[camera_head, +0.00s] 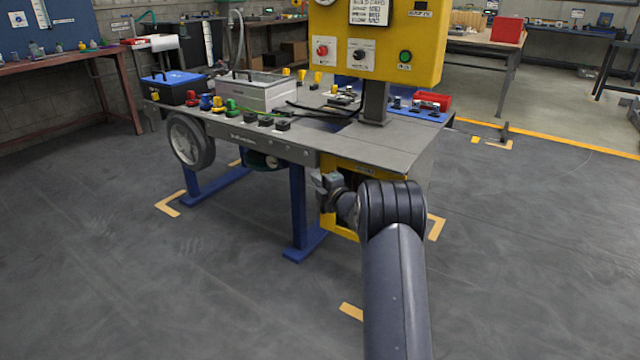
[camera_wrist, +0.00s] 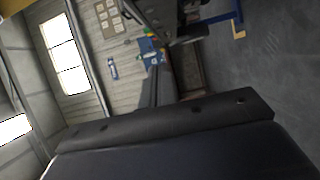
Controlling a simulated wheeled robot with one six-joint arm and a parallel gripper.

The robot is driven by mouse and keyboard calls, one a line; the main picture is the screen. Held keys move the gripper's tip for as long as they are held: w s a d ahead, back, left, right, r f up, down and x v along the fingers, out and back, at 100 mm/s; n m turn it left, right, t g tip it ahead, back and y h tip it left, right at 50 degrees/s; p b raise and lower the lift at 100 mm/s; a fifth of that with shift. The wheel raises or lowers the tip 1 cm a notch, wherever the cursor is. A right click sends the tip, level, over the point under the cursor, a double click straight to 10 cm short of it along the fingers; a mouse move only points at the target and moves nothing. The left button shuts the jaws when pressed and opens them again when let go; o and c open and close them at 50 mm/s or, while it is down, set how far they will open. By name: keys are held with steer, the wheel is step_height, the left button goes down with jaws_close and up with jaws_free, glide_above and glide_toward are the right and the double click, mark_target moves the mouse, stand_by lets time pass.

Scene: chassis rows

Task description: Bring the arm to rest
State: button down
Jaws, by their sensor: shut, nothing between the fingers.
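My dark grey arm reaches up from the bottom right of the head view and bends at a thick joint. My gripper (camera_head: 326,186) is small there, at the left of that joint, in front of the bench's front edge and the yellow frame below it. It is shut and holds nothing. Its fingers are too small to make out well. The wrist view is tilted and shows a large dark surface with a bolted bar close by; I cannot tell what it belongs to.
A grey-topped bench (camera_head: 400,150) on blue legs stands just ahead, with a yellow control box (camera_head: 420,45) above it. A wheel (camera_head: 190,141) is at its left side. Yellow corner marks lie on the floor. The floor (camera_head: 150,280) at the left front is clear.

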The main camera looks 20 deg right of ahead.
steer(key=shift+s+a, duration=0.1)
steer(key=shift+s, duration=1.2)
